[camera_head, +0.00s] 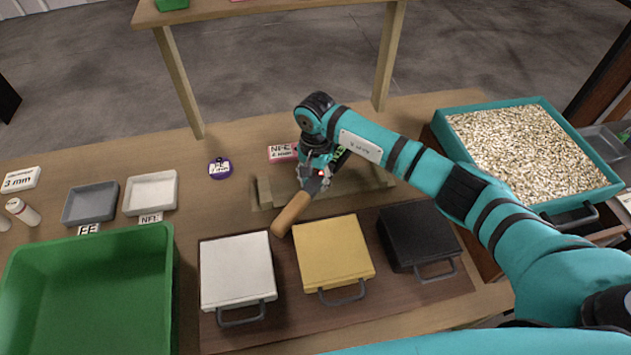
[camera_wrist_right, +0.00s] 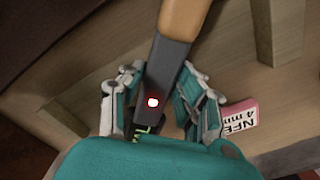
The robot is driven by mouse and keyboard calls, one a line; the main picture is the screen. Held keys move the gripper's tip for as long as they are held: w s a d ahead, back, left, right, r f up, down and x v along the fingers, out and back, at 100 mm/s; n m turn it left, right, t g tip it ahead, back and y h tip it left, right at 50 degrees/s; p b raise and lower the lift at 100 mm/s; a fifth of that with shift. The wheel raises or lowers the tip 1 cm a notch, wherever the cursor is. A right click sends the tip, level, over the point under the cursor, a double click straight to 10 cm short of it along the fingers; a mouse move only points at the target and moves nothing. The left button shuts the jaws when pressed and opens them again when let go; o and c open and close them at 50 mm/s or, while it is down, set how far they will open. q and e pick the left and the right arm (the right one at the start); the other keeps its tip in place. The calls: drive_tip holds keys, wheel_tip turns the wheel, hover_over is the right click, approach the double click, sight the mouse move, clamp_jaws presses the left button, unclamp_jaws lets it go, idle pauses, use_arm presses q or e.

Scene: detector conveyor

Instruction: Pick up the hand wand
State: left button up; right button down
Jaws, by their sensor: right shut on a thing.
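The hand wand (camera_head: 292,213) has a tan handle and a dark body with a lit red light. It lies at a slant over the wooden rack (camera_head: 262,192), with its handle toward the yellow case. My right gripper (camera_head: 318,172) is shut on the dark body near the red light. In the right wrist view the wand (camera_wrist_right: 168,75) runs between the two fingers of my right gripper (camera_wrist_right: 165,95), with the tan handle at the top. I cannot tell whether the wand touches the rack. My left gripper is not in view.
White (camera_head: 237,268), yellow (camera_head: 332,250) and black (camera_head: 420,236) cases stand in front of the rack. A green bin (camera_head: 168,262) is at left, near two small trays. A pink NFE block (camera_head: 282,152) and purple tag (camera_head: 219,169) lie behind. A teal tray of pellets (camera_head: 470,108) is at right.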

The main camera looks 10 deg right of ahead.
sight(317, 179)
drive_tip(key=shift+r, duration=0.1)
wheel_tip(317, 179, up, 9)
drive_tip(key=b, duration=0.3)
drive_tip(key=shift+r, duration=0.15)
drive_tip(key=shift+f+b, duration=0.25)
drive_tip(key=shift+b, duration=0.4)
drive_tip(key=f+b, duration=0.2)
drive_tip(key=f, duration=0.1)
drive_tip(key=f+b, duration=0.3)
drive_tip(key=shift+w+d, duration=0.2)
drive_tip(key=shift+f+b, duration=0.9)
drive_tip(key=shift+b, duration=0.15)
drive_tip(key=c, duration=0.8)
unclamp_jaws()
drive_tip(key=shift+c, duration=0.2)
